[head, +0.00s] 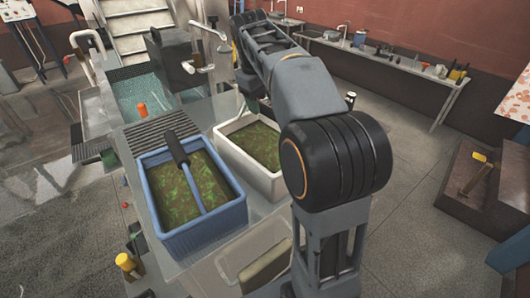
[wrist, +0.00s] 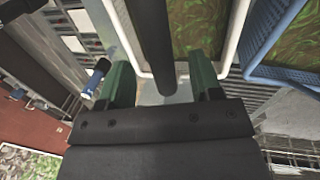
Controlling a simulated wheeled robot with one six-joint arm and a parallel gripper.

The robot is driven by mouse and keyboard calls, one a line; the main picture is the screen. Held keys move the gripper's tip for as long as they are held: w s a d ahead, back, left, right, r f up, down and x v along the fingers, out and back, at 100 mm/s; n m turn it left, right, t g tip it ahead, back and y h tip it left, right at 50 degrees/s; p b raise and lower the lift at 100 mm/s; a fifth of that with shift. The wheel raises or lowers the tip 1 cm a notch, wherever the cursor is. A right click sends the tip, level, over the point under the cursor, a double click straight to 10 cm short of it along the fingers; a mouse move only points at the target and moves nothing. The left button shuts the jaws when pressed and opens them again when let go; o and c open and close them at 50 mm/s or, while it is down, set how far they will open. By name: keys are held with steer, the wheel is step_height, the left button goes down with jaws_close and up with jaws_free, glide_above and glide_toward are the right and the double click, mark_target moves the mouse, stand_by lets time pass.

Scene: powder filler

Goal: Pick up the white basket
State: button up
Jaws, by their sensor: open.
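The white basket (head: 264,183) stands on the metal table beside a blue basket, filled with a greenish-brown mix. My arm covers part of its right side in the head view. In the wrist view its white rim (wrist: 238,38) runs close by my fingers. My gripper (wrist: 161,60) is open, with its two green fingers wide apart at the basket's edge. A dark bar (wrist: 152,35) crosses between the fingers and hides part of the basket. I cannot tell whether a finger touches the rim. In the head view the gripper is mostly hidden behind my arm.
A clear bin (head: 250,255) is at the table's near end. A tap (head: 205,50) and sink lie behind. A long bench (head: 400,65) runs along the back wall, with open floor before it.

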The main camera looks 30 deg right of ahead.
mark_target(264, 106)
steer(key=shift+d+f, duration=0.2)
steer(key=shift+f, duration=0.75)
steer(key=shift+d+f, duration=0.15)
steer(key=shift+f, duration=0.75)
steer(key=c, duration=0.9)
steer(key=shift+w+r, duration=0.1)
steer(key=shift+r, duration=0.05)
steer(key=shift+c, duration=0.3)
